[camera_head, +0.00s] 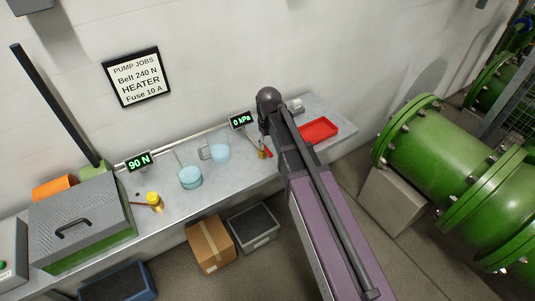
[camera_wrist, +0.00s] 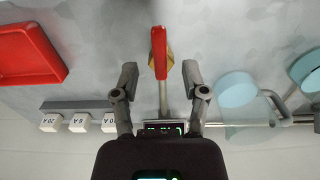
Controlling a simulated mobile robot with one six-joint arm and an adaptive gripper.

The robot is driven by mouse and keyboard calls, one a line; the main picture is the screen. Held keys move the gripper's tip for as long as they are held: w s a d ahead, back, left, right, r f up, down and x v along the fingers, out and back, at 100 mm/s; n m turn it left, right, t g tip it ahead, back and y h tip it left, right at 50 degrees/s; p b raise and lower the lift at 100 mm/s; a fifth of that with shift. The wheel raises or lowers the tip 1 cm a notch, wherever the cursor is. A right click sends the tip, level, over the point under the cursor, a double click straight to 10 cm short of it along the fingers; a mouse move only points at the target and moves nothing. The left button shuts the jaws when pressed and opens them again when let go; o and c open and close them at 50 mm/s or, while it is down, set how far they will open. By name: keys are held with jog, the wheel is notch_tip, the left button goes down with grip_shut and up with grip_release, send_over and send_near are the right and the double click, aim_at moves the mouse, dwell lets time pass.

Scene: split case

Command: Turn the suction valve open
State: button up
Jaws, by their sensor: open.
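The suction valve has a red lever handle (camera_wrist: 159,50) and a brass body (camera_wrist: 170,60), seen in the wrist view just beyond my fingertips. The handle runs up and down in that picture. In the head view the red handle (camera_head: 267,151) and brass body (camera_head: 261,154) show just left of my arm, below the 0 kPa display (camera_head: 241,120). My gripper (camera_wrist: 160,76) is open, its fingers spread to either side of the valve's line. The handle's lower end lies between the fingertips in the picture; I see no contact. In the head view my arm hides the gripper.
A red tray (camera_head: 318,131) and labelled fuse blocks (camera_wrist: 80,122) lie near the valve. Light-blue containers (camera_head: 190,178) (camera_wrist: 237,88) stand on its other side. A green heater case (camera_head: 80,222) is at the bench's left. Large green pipework (camera_head: 425,145) stands at right.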

aim_at(268, 151)
jog(key=shift+f+b, duration=1.6)
jog(key=shift+f, duration=0.25)
grip_shut()
